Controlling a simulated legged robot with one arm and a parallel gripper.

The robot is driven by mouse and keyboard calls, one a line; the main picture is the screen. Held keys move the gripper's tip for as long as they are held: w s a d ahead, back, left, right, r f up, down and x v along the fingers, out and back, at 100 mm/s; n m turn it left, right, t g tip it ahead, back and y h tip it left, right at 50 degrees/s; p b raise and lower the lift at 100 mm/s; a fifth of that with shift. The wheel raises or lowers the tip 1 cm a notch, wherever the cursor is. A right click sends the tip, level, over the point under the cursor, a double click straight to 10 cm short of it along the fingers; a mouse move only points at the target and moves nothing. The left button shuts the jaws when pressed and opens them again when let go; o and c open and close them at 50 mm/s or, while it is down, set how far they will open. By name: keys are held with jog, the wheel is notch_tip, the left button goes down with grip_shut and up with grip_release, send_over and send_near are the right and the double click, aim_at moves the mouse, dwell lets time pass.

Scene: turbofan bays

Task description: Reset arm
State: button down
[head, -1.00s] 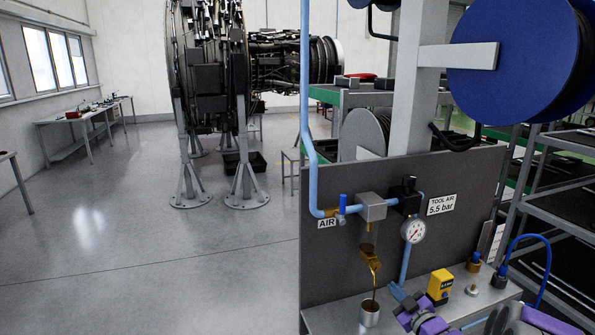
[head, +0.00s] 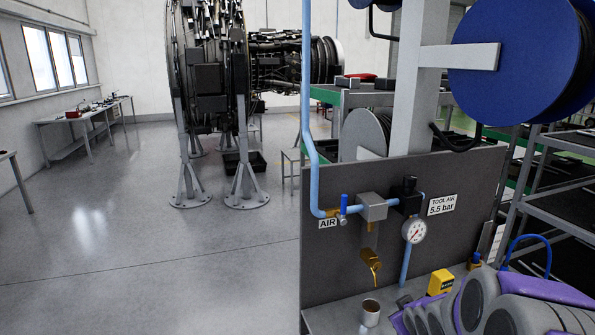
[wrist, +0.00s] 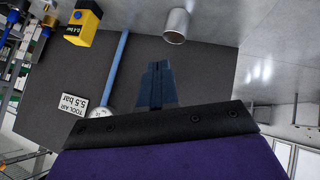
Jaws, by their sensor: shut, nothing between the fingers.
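My gripper shows in the wrist view, its dark fingers (wrist: 158,66) together and empty in front of the dark panel. In the head view, my grey and purple arm fills the lower right, over the bench; the fingers are hard to make out there. The metal cup (head: 370,312) stands upright on the bench, left of my arm. It also shows in the wrist view (wrist: 175,28), apart from the fingers. Above the cup hangs the filter bowl (head: 370,262), with amber-brown liquid at its bottom and a short drip below.
The dark panel (head: 340,265) carries a blue-handled valve (head: 344,204), a pressure gauge (head: 414,231) and a blue pipe (head: 306,110). A yellow box (head: 440,282) stands close behind my arm. A shelf rack is at the right. Open floor (head: 200,270) lies left.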

jog(key=s+a+r+m+g, duration=0.1)
jog(key=s+a+g, duration=0.2)
jog(key=s, duration=1)
jog(key=s+a+r+m+g, duration=0.2)
jog(key=s+a+g, duration=0.2)
jog(key=s, duration=0.9)
jog(key=s+a+r+m+g+y, duration=0.1)
jog(key=s+a+g, duration=0.2)
jog(key=s, duration=1)
jog(key=shift+a+r+m+g, duration=0.15)
jog(key=shift+a+m+g, duration=0.25)
jog(key=shift+a, duration=0.65)
